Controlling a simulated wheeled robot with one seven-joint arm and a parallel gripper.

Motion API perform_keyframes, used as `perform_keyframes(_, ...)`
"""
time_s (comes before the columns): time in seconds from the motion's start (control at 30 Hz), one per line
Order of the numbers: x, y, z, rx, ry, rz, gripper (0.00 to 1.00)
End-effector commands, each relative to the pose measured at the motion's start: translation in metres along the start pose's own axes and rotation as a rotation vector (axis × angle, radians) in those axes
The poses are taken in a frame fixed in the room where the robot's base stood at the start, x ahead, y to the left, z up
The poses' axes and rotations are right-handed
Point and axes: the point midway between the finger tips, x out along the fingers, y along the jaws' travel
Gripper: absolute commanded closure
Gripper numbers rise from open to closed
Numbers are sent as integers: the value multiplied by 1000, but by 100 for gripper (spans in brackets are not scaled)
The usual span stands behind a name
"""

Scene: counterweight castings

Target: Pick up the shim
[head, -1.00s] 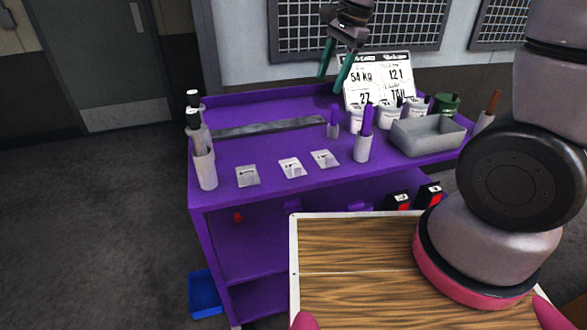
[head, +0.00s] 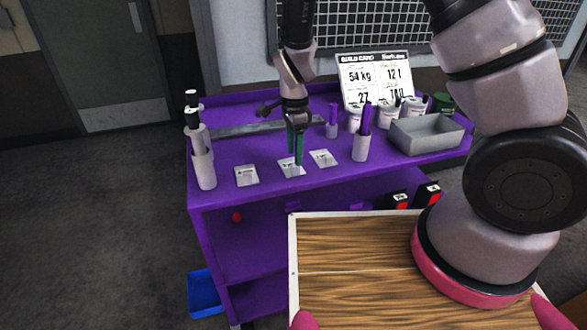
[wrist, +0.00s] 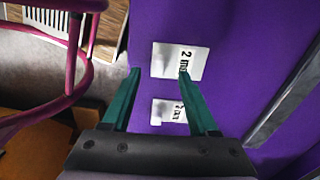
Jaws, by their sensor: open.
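Three flat, pale pieces with printed labels lie in a row on the purple bench top: a left one (head: 246,176), a middle one (head: 285,169) and a right one (head: 323,158). I cannot tell from the head view which is the shim. My gripper (head: 295,162) points down over the middle piece, its green fingers apart. In the wrist view, my gripper (wrist: 160,72) is open and empty. A piece labelled "2 m…" (wrist: 168,60) shows at the fingertips, partly covered by one finger. A second labelled piece (wrist: 166,111) lies between the fingers lower in the picture.
On the purple bench (head: 240,198), a white cup with bottles (head: 204,168) stands left, a cup with purple sticks (head: 361,147) right of the row, and a grey tray (head: 428,138) farther right. A metal bar (wrist: 285,100) lies behind. A sign (head: 375,80) stands at the back.

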Motion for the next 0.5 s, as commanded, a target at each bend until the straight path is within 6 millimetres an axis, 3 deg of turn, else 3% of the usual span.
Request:
perform_keyframes(0.3, 44, 4, -2, 2, 0, 3, 40)
perform_keyframes(0.5, 49, 3, -1, 0, 0, 1, 40)
